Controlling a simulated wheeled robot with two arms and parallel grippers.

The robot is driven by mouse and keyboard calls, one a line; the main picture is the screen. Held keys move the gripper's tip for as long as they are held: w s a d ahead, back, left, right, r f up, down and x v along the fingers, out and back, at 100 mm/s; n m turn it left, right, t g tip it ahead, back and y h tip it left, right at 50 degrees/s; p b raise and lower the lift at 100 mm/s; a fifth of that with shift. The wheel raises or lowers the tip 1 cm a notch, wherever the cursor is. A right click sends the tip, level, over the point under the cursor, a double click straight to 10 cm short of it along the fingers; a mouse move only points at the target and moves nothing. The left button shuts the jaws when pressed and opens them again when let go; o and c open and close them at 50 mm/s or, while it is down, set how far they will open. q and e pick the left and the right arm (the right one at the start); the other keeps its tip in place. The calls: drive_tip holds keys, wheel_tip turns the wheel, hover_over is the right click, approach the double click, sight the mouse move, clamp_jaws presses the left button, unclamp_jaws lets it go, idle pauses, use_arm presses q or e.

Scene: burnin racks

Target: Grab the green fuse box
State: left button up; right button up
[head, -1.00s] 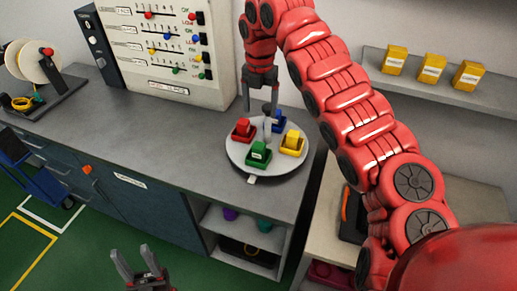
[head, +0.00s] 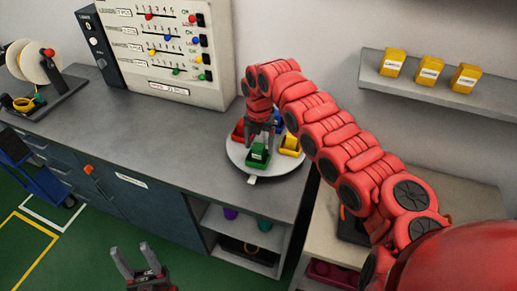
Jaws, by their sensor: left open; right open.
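The green fuse box (head: 258,157) sits at the front of a round grey turntable (head: 275,170) on the counter. My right gripper (head: 258,142) is open, pointing down, with its fingers low at the top of the green box; whether they touch it I cannot tell. The red fuse box (head: 237,132) at the left, the yellow one (head: 290,146) at the right and the blue one (head: 279,122) behind are partly hidden by the gripper. My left gripper (head: 136,262) is open and empty at the bottom, in front of the counter.
A panel with coloured sliders (head: 165,45) stands at the back of the counter. A reel stand (head: 45,70) is at the left. Yellow boxes (head: 429,70) sit on a wall shelf at the right. The counter left of the turntable is clear.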

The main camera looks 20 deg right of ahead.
drive_tip(key=shift+f, duration=0.85)
clamp_jaws()
drive_tip(key=shift+a+r, duration=0.1)
drive_tip(key=shift+r, duration=0.05)
